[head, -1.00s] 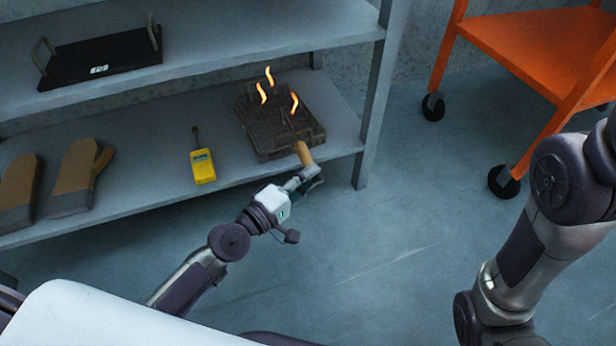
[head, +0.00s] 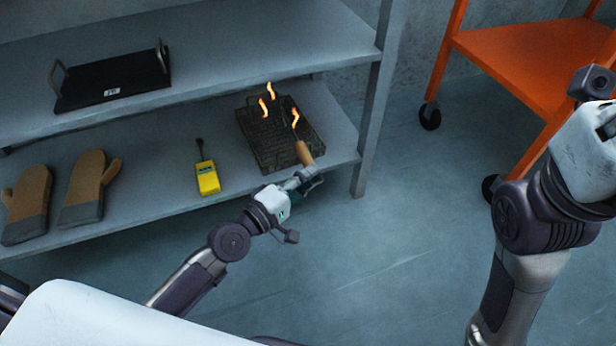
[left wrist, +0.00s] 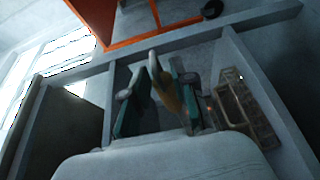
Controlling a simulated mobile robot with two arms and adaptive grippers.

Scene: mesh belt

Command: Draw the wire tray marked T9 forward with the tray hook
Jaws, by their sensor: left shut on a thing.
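A dark wire tray (head: 262,150) sits on the lower shelf near its right end, with small flames rising from it. No T9 mark is readable on it. My left gripper (head: 308,181) is shut on the tan handle of the tray hook (head: 304,153), at the tray's front right corner. The hook's metal end is hidden or too small to tell, so I cannot tell whether it catches the tray. In the left wrist view the handle (left wrist: 167,92) lies between the fingers, and the wire tray (left wrist: 232,108) is to their right.
Lower shelf (head: 150,152): a yellow handheld device (head: 207,179) and two tan and grey mitts (head: 86,187) left of the tray. Upper shelf: a black tray with handles (head: 110,80). A shelf post (head: 377,110) stands right of the wire tray; an orange cart (head: 520,55) is beyond.

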